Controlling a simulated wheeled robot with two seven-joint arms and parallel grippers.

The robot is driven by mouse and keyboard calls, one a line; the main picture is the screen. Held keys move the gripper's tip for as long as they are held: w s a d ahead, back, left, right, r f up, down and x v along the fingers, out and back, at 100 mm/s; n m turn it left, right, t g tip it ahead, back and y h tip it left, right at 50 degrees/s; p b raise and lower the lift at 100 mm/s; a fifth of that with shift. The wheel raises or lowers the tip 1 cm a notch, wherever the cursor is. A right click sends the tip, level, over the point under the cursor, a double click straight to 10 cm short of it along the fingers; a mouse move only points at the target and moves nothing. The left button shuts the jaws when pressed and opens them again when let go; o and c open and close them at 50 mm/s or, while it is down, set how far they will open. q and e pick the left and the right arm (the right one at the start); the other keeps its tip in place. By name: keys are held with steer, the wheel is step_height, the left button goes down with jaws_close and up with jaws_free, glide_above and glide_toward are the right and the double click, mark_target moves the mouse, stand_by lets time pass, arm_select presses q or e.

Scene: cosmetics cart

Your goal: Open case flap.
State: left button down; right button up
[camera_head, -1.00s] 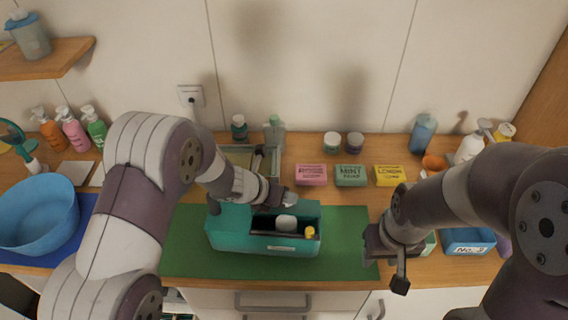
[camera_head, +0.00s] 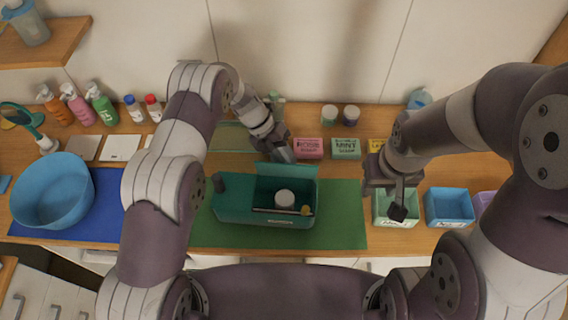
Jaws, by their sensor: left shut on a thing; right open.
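The teal case (camera_head: 240,215) sits on the green mat, with a white jar (camera_head: 285,198) and a small yellow-topped item (camera_head: 307,210) inside. Its flap (camera_head: 287,171) stands raised along the back edge, leaving the interior open to view. My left gripper (camera_head: 284,155) is at the flap's top edge, shut on it; the fingertips are partly hidden behind the flap. My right gripper (camera_head: 394,197) is open and empty, over the front of the pale green bin, right of the case.
Soap boxes, pink (camera_head: 308,148) and mint (camera_head: 346,149), stand behind the case. The pale green bin (camera_head: 396,222) and a blue bin (camera_head: 449,208) are at right. A blue bowl (camera_head: 52,190) is at left. The green mat (camera_head: 345,225) is bare right of the case.

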arm_select(q)
steer(key=shift+w+f+g+b, duration=0.15)
steer(key=shift+w+g+b, duration=0.15)
steer(key=shift+g+b, duration=0.25)
arm_select(e)
steer(key=shift+s+f, duration=0.45)
steer(key=shift+f, duration=0.4)
arm_select(q)
steer(key=c, duration=0.9)
jaws_free()
steer(key=shift+w, duration=0.1)
arm_select(e)
steer(key=shift+w, duration=0.1)
arm_select(q)
steer(key=b+v, duration=0.6)
steer(key=v, duration=0.6)
steer(key=shift+a+r, duration=0.1)
steer(key=shift+r, duration=0.2)
arm_select(e)
step_height(320, 180, down, 6)
